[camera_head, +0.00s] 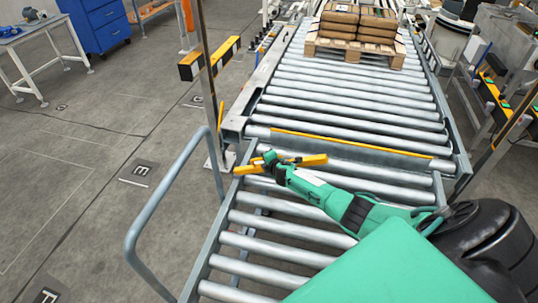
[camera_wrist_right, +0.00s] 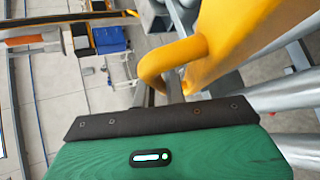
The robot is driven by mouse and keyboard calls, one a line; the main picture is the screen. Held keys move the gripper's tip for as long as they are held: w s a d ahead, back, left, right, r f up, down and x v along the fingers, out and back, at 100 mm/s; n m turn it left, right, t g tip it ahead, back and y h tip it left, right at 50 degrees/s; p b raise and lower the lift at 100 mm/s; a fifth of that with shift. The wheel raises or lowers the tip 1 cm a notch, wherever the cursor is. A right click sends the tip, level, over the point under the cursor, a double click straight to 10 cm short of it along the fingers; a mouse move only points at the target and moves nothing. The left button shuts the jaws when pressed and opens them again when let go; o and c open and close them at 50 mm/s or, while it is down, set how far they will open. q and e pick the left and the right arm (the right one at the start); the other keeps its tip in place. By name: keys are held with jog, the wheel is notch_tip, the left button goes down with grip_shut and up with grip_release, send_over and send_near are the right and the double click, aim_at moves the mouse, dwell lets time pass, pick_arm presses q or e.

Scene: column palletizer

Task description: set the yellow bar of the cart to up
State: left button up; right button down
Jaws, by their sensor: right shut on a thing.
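The cart (camera_head: 207,266) is a roller frame at the lower middle of the head view, with a grey tube handle on its left. Its yellow bar (camera_head: 310,160) shows on both sides of my right gripper (camera_head: 271,160), near the cart's far left corner. My right gripper is shut on the bar. In the right wrist view the bar (camera_wrist_right: 222,45) is thick and curved, and it passes at the fingertips (camera_wrist_right: 172,88), which are partly hidden. I cannot tell the bar's exact height above the rollers. My left gripper is not in view.
A roller conveyor (camera_head: 345,104) adjoins the cart's far end, with a yellow strip (camera_head: 350,144) across its near edge. A pallet (camera_head: 355,50) with brown packages stands on its far part. A post with a yellow-black block (camera_head: 210,58) stands at left. The left floor is mostly clear.

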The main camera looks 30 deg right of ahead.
jog(key=shift+w+a+r+n+g+p, duration=0.15)
jog(key=shift+w+a+r+g+p, duration=0.15)
jog(key=shift+r+p, duration=0.4)
jog(key=shift+w+a+r+n+g+p, duration=0.2)
jog(key=shift+w+r+p, duration=0.15)
jog(key=shift+p, duration=0.5)
jog(key=shift+w+a+r+h+p, duration=0.1)
jog(key=shift+w+a+h+p, duration=0.15)
jog(key=shift+p, duration=0.2)
jog(key=shift+d, duration=0.1)
jog(key=c, duration=1.7)
grip_release()
jog(key=shift+s, duration=0.1)
